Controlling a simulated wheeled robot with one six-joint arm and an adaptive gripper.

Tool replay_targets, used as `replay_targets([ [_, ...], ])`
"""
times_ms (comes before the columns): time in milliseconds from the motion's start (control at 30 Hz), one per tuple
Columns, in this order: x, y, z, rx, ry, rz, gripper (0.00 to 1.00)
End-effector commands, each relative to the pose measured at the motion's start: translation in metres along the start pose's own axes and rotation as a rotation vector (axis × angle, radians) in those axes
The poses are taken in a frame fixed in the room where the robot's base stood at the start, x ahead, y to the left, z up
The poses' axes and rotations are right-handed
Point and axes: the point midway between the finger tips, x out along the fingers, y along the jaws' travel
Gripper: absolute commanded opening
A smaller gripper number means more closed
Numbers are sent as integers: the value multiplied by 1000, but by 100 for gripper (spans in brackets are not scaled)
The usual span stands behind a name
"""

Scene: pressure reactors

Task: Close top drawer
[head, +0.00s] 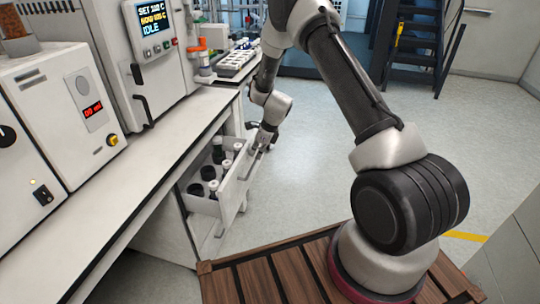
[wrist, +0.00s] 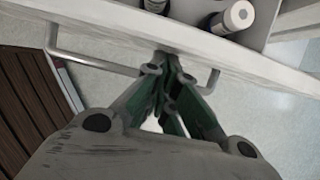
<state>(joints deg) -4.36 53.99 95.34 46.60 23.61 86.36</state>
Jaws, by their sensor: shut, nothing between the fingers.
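The top drawer (head: 234,183) is pulled out from under the white bench in the head view, with dark and white-capped bottles standing in it. Its white front panel (wrist: 240,59) crosses the upper part of the wrist view, with a grey bar handle (wrist: 92,60) on it. My gripper (head: 262,146) is at the drawer's front, at its far end. In the wrist view my gripper (wrist: 165,68) is shut and empty, its fingertips at the panel by the handle bar. The fingers hide part of the bar, and I cannot tell whether they touch the panel.
A wooden slatted platform (head: 290,275) is at the bottom. Open grey floor (head: 300,170) lies right of the drawer. Dark stairs (head: 420,45) stand behind.

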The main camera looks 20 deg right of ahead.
Motion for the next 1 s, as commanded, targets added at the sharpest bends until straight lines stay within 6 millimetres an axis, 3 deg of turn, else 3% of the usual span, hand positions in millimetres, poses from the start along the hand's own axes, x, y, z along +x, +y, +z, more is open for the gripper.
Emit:
replay_targets([
  [200,16,1,40,-4,-1,1,0],
  [500,34,0,85,-2,-1,0,0],
  [700,42,0,105,-1,-1,0,0],
  [1000,46,0,116,1,-1,-1,0],
])
